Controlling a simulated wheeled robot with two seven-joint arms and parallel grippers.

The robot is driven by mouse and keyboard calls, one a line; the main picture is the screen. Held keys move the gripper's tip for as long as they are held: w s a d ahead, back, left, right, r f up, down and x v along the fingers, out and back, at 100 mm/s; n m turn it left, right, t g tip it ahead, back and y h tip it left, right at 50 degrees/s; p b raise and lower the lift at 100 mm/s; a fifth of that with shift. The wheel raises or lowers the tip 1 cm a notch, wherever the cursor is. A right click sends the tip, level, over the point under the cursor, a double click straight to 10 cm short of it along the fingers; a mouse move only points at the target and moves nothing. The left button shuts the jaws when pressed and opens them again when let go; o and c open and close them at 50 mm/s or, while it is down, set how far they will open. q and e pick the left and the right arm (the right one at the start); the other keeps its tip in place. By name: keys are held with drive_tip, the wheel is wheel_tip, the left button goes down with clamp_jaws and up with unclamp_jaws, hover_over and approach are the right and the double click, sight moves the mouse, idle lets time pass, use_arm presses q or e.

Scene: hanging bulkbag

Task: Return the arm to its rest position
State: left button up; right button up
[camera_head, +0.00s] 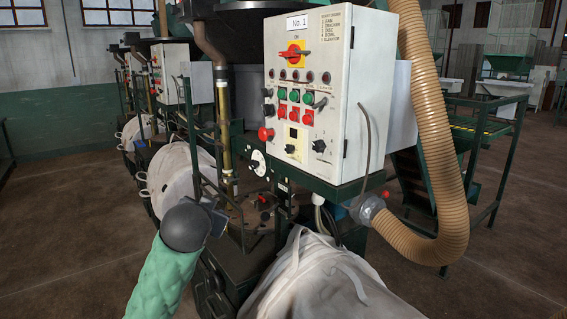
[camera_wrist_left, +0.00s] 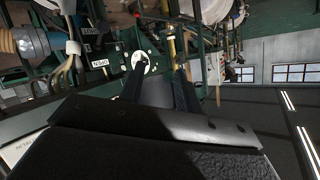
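My left arm, in a green sleeve, comes in from the lower left in the head view. Its dark gripper (camera_head: 216,214) is beside the machine, in front of the pale bag at the left. In the left wrist view the gripper (camera_wrist_left: 160,68) shows two dark fingers with a gap between them and nothing visibly held. Its dark body fills the bottom of that view. The fingertips are hard to make out in the head view. My right gripper is in neither view.
A grey control box (camera_head: 345,95) with buttons stands close ahead. A white bag (camera_head: 318,283) is at the bottom centre, and a pale round bag (camera_head: 172,175) is behind my left wrist. A ribbed tan hose (camera_head: 436,130) curves down at the right. Open floor (camera_head: 60,235) lies left.

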use_arm(q)
drive_tip(key=s+d+f+n+g+h, duration=0.1)
drive_tip(key=s+f+g, duration=0.2)
drive_tip(key=s+f, duration=0.85)
drive_tip(key=s+d+f+g, duration=0.1)
drive_tip(key=s+f+g, duration=0.2)
drive_tip(key=s+f, duration=0.8)
drive_tip(key=s+d+f+n+g+h, duration=0.1)
drive_tip(key=s+f+g, duration=0.2)
drive_tip(key=s+f, duration=0.8)
drive_tip(key=s+d+f+g, duration=0.1)
drive_tip(key=s+f+g, duration=0.1)
drive_tip(key=s+f, duration=0.7)
wheel_tip(320, 180, down, 3)
drive_tip(key=shift+g+p, duration=0.3)
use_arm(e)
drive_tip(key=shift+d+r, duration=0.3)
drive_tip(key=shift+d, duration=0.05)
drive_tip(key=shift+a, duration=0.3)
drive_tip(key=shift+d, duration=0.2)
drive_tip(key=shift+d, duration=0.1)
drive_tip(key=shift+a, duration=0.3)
